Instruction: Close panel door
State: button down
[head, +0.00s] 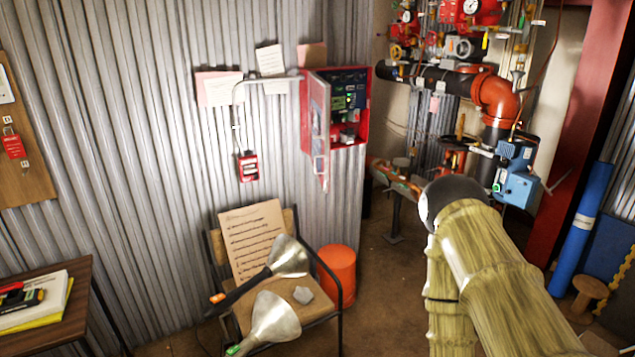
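The red panel box (364,107) is fixed to the corrugated metal wall near the top middle. Its panel door (319,128) is hinged at the box's left side and stands open, swung out toward me. The box's inside shows dark modules with green lights (345,98). My arm, in a yellowish sleeve, bends at a dark joint at the right, well to the right of and below the door. My gripper is out of the picture.
A chair (335,322) below the panel holds a printed board and two metal cone-shaped items. An orange bucket (337,274) stands behind it. A dark table (50,332) is at lower left. Red valves and pipes (497,98) fill the upper right. Floor (385,290) is open right of the chair.

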aim_at(319, 91)
jog(key=z, duration=0.8)
jog(key=i, duration=0.8)
jog(key=u, duration=0.6)
jog(key=i, duration=0.6)
jog(key=u, duration=0.4)
